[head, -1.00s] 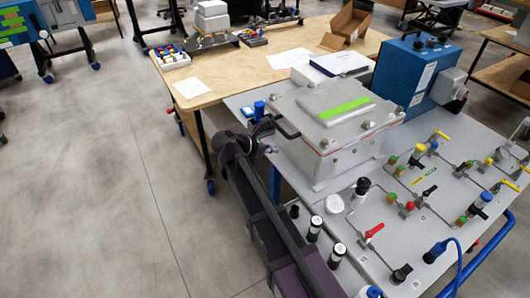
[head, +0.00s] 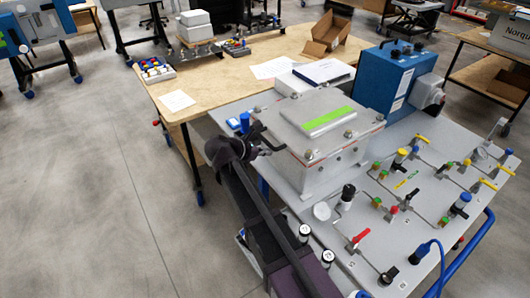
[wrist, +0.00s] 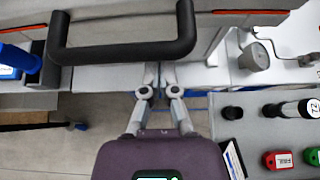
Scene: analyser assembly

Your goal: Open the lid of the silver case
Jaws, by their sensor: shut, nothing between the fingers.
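The silver case (head: 300,172) stands on the grey panel table with its lid (head: 285,118) shut. A bright green strip (head: 329,119) lies on top of the lid. A black handle (head: 261,131) sticks out from the side of the lid that faces my arm. In the wrist view the handle (wrist: 122,51) spans the upper left. My gripper (wrist: 160,80) is shut and empty, its fingertips together just below the handle's bar in that view, apart from its grip. In the head view my gripper (head: 268,151) is small beside the case, near the handle.
A blue box (head: 383,80) stands behind the case. Several valves with coloured levers, such as a red one (head: 360,237), fill the panel to the right. Black cylinders (head: 304,233) stand near my arm. A wooden table (head: 215,95) lies behind; the floor at left is clear.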

